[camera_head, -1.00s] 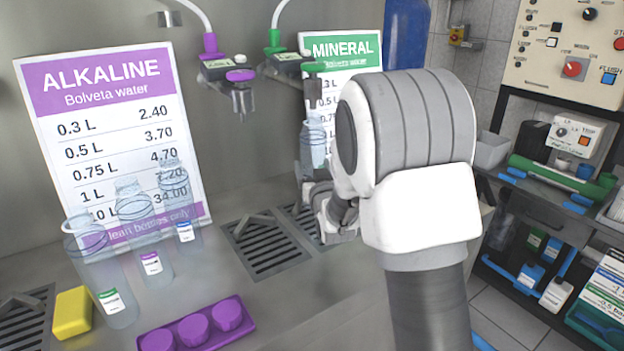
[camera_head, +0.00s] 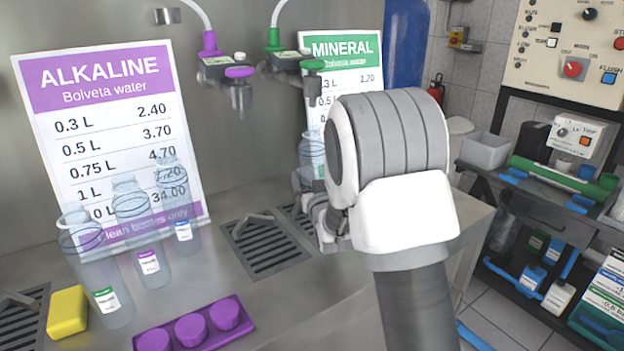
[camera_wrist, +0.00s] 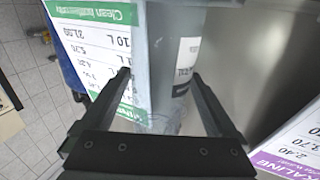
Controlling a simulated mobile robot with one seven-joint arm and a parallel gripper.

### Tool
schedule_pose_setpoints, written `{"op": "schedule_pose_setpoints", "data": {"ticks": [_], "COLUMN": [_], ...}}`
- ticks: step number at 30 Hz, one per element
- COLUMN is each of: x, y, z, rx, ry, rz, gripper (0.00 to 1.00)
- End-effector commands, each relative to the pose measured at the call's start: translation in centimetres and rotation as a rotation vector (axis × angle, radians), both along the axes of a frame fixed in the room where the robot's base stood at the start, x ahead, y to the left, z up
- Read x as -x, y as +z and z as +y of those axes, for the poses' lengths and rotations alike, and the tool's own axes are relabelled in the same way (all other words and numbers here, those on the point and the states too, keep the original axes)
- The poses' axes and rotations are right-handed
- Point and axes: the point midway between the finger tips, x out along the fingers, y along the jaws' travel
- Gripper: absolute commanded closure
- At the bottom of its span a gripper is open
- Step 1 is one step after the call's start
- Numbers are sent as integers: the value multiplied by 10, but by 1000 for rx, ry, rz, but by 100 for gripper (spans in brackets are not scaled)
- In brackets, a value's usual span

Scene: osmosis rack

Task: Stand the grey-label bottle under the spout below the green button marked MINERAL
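The grey-label bottle (camera_head: 311,152) is clear and looks upright in the head view, its lower part hidden behind my gripper. In the wrist view the bottle (camera_wrist: 170,75) lies between both fingers, its grey-and-white label (camera_wrist: 186,65) facing the camera. My gripper (camera_wrist: 162,76) is closed around its sides; it also shows beside the bottle in the head view (camera_head: 325,215). The MINERAL dispenser's green button (camera_head: 313,65) is above the bottle; the spout is hard to make out. The drain grate (camera_head: 298,216) below is partly hidden, so I cannot tell whether the base touches it.
Several labelled bottles (camera_head: 100,280) stand at left by a yellow sponge (camera_head: 68,312) and a purple cap tray (camera_head: 195,330). The ALKALINE spout (camera_head: 240,95) hangs over an empty grate (camera_head: 265,247). The MINERAL sign (camera_head: 342,48) stands behind the bottle.

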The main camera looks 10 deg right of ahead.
Motion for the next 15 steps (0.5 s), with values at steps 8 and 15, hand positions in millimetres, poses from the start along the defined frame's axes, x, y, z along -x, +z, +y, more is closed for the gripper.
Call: {"op": "schedule_pose_setpoints", "data": {"ticks": [8, 15], "x": [0, 15], "y": [1, 4], "z": [0, 0], "rx": [0, -1], "ry": [0, 0], "rz": [0, 1], "gripper": [0, 0]}}
